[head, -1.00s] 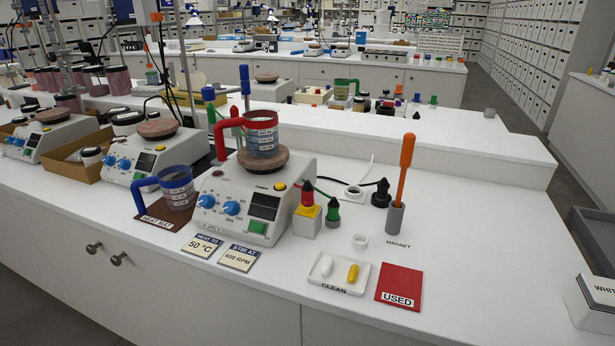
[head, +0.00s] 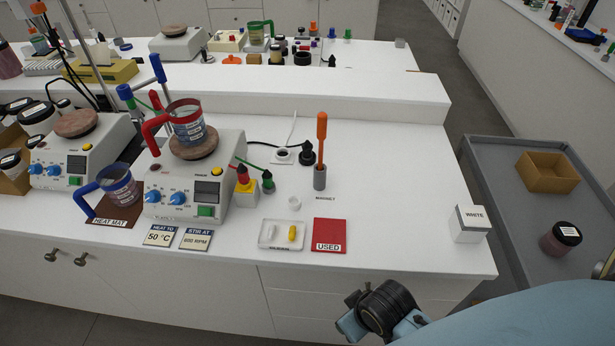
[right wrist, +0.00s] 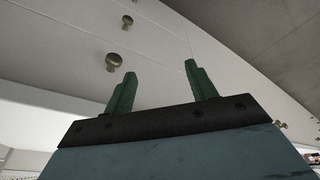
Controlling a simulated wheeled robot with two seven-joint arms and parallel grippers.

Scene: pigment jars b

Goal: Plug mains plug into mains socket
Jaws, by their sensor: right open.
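The black mains plug (head: 307,154) stands on the white bench behind the orange-handled tool, with a black cable running left from it toward the hotplate. The mains socket (head: 283,154), a low white fitting with a dark round opening, lies just left of the plug; the two are apart. A white cord rises behind the socket. My right gripper (right wrist: 160,70) is open and empty in the right wrist view, its green fingers in front of pale cabinet fronts with knobs. In the head view my right arm is low, in front of the bench. My left gripper is out of view.
The orange tool in its grey holder (head: 320,178) stands in front of the plug. A white tray (head: 264,246) and red mat (head: 330,230) lie nearer. Bench right of the plug is clear.

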